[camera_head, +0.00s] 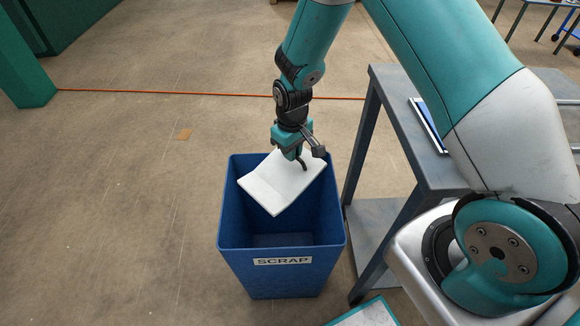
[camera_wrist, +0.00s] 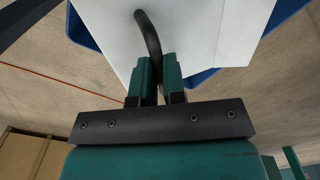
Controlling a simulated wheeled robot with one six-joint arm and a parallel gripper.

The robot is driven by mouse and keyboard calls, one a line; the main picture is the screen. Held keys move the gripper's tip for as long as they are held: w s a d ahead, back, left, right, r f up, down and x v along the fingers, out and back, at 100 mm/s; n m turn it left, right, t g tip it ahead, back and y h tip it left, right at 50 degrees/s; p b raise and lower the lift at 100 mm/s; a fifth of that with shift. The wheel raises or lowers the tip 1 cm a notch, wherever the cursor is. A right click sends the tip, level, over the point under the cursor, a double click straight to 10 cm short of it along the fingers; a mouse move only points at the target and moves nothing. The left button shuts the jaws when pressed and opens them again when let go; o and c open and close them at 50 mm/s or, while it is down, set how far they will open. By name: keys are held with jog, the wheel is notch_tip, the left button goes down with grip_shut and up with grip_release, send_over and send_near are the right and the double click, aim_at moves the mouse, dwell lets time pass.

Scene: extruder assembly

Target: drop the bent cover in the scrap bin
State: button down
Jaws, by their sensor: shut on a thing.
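The cover (camera_head: 278,186) is a white, flat panel with a crease near its left side. It hangs tilted over the mouth of the blue scrap bin (camera_head: 282,277), which carries a SCRAP label. My gripper (camera_head: 299,158) is above the bin and shut on the cover's dark curved handle. In the wrist view the fingers (camera_wrist: 157,82) close around the handle (camera_wrist: 149,35), and the white cover (camera_wrist: 205,30) spreads beyond them. The bin's blue rim (camera_wrist: 203,78) shows behind the cover. The visible part of the bin's inside looks empty.
A grey workbench (camera_head: 420,150) stands close to the right of the bin, with a blue-edged tray (camera_head: 428,122) on it. An orange line (camera_head: 200,94) crosses the floor behind. The floor left of the bin is clear.

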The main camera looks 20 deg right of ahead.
jog(key=shift+w+a+f, duration=0.1)
jog(key=shift+a+f, duration=0.1)
jog(key=shift+f, duration=0.15)
jog(key=shift+r, duration=0.1)
jog(key=shift+d+y, duration=0.15)
jog(key=shift+y, duration=0.15)
notch_tip(320, 180, down, 10)
jog(key=b, duration=0.6)
jog(key=c, duration=1.1)
grip_release()
